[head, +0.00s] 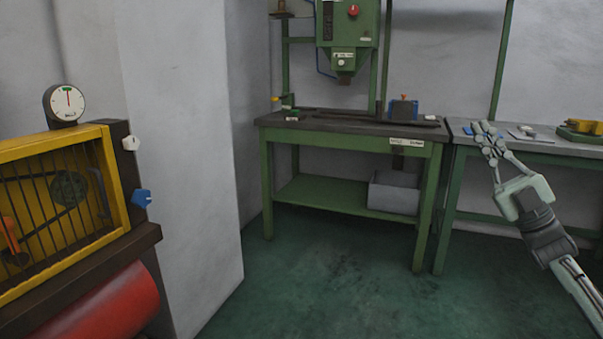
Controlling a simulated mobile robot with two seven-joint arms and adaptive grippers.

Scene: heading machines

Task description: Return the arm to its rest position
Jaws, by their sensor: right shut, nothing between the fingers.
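My right gripper (487,134) is at the right of the head view, on the arm that comes in from the lower right. Its fingers are together and hold nothing. It is raised in front of the right-hand workbench (463,139) and overlaps its left end in the picture. I cannot tell its distance from the bench. My left gripper is not in view.
A green bench (345,143) with a drill-like machine (347,28) stands at the back. A yellow caged machine (118,183) with a gauge (66,102) and a red cylinder (105,305) is at left. A wall pillar (180,150) stands beside it. The green floor (330,275) is clear.

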